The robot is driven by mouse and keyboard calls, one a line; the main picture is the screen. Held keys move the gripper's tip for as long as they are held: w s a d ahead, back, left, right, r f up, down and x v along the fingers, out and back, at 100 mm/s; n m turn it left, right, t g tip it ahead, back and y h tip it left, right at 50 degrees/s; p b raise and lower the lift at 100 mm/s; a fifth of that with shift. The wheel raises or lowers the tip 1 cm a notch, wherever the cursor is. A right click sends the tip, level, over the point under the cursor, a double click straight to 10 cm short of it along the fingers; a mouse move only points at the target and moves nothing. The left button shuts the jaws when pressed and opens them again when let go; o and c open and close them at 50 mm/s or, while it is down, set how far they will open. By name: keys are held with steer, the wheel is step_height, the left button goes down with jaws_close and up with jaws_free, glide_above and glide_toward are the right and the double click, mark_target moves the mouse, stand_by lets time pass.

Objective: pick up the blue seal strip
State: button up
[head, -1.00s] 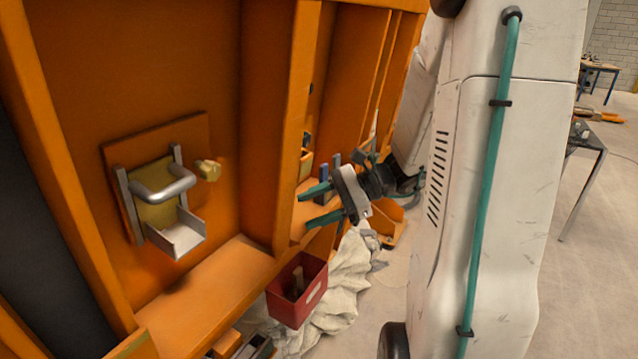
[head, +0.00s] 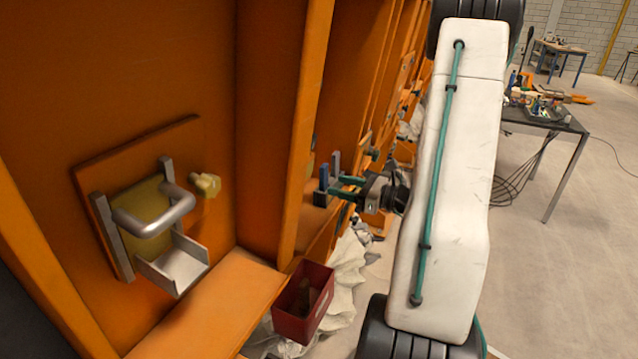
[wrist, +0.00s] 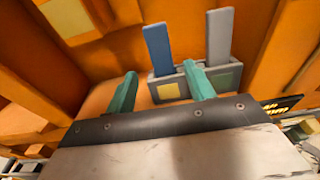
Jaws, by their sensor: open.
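In the head view the blue strip (head: 324,178) shows small beside the orange post. My gripper (wrist: 161,77) is open and empty, with its two green fingers pointing toward the holder. In the wrist view the blue strip lies between the fingertips, beyond them. In the head view my gripper (head: 336,187) is close to the holder. I cannot tell the exact gap.
An orange post (head: 306,130) stands left of the holder. A red bin (head: 303,318) sits below on the left, near a crumpled white cloth (head: 345,270). A metal handle on a bracket (head: 160,218) is mounted on the orange wall.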

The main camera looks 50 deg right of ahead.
mark_target(326, 181)
steer(key=x, duration=0.6)
steer(key=shift+d, duration=0.1)
steer(key=c, duration=1.1)
